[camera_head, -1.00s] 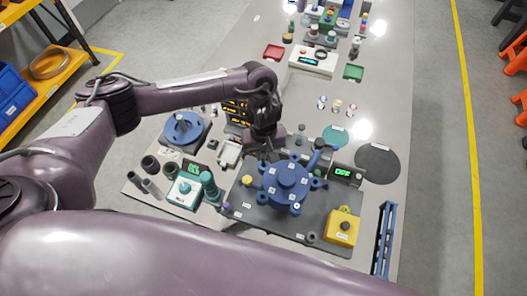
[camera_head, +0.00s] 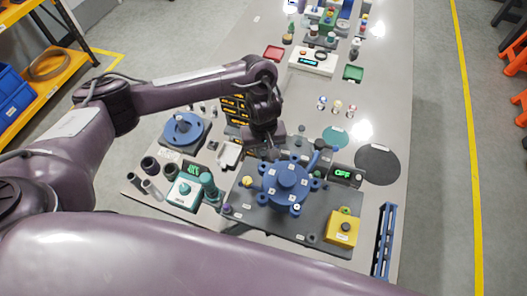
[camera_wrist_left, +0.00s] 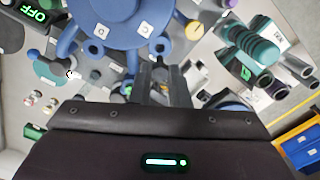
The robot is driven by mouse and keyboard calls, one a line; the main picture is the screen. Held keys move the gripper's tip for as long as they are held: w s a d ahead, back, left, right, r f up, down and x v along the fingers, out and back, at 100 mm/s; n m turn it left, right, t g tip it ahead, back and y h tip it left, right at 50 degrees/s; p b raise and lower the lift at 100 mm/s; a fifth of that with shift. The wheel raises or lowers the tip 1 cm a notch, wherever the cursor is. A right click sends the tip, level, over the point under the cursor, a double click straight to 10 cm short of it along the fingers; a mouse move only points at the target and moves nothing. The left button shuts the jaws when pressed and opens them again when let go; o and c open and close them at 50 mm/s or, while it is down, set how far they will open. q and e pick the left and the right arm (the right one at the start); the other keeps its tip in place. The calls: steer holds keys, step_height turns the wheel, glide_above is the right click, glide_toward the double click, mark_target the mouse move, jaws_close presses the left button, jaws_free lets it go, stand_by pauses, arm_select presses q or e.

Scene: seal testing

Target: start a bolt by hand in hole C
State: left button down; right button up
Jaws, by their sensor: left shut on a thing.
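The blue round flanged body (camera_head: 287,181) with lugs around its rim sits on a dark plate (camera_head: 250,212); it also shows at the top of the left wrist view (camera_wrist_left: 122,22). White tags mark places on it, but their letters are too small to read, so I cannot tell which is hole C. My left gripper (camera_head: 269,153) points down at the flange's far edge. In the left wrist view its fingers (camera_wrist_left: 152,76) are shut on a small dark thing, apparently a bolt, mostly hidden. I cannot tell whether it touches a hole. My right gripper is out of view.
A yellow box (camera_head: 342,228) stands at the plate's near right corner. A display reading OFF (camera_head: 344,174) is right of the flange. A teal-topped device (camera_head: 185,190) and blue round stand (camera_head: 183,130) are at left. A dark disc (camera_head: 377,164) lies at right.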

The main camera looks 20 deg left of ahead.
arm_select(q)
steer(key=shift+r, duration=2.25)
